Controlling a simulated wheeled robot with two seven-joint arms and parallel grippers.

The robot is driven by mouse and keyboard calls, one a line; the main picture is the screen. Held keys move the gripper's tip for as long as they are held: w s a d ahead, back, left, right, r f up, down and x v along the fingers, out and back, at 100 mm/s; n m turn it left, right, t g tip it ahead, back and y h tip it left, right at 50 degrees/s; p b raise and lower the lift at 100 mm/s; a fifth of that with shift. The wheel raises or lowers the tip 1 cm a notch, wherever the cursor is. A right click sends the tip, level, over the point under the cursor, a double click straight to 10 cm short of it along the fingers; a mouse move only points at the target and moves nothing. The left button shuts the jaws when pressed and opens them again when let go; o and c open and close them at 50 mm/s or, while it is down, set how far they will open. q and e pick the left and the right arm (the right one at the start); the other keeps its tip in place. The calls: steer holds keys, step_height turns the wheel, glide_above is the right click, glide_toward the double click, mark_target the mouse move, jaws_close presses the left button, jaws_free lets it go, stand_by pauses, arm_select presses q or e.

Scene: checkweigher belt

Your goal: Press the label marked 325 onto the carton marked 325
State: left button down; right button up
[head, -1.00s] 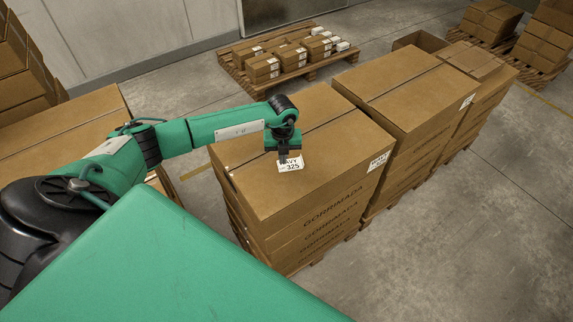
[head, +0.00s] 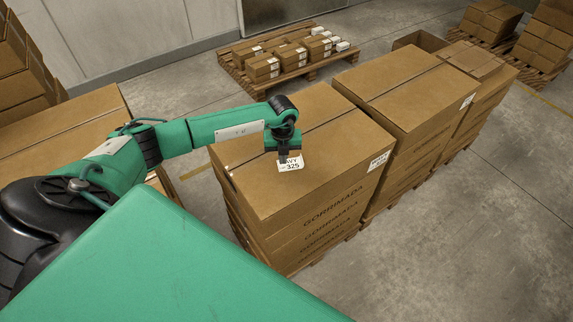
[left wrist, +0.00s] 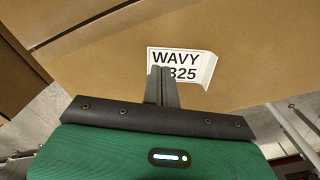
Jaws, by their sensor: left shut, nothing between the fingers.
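A white label (head: 291,163) reading "WAVY 325" lies on the top face of the front carton (head: 270,195). It also shows in the left wrist view (left wrist: 190,59), where its right edge looks slightly lifted or curled. My left gripper (head: 284,158) is shut and empty, pointing down over the label. In the left wrist view its closed fingers (left wrist: 162,72) cover part of the label, including the first digit. I cannot tell if the tips press on it. The carton also carries a small white tag (head: 378,161) at its right corner, too small to read. My right gripper is out of view.
The carton tops a stack on a pallet, with "GORRIMADA" on the sides. More carton stacks (head: 410,85) stand close to its right. A low pallet (head: 240,80) with small boxes (head: 263,68) lies behind. Open floor (head: 480,240) is at the right.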

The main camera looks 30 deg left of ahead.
arm_select(q)
steer(key=shift+f+b, duration=0.45)
steer(key=shift+f, duration=0.2)
steer(key=shift+r, duration=0.1)
stand_by(0.5)
step_height(320, 180, up, 7)
steer(key=p, duration=0.4)
stand_by(0.5)
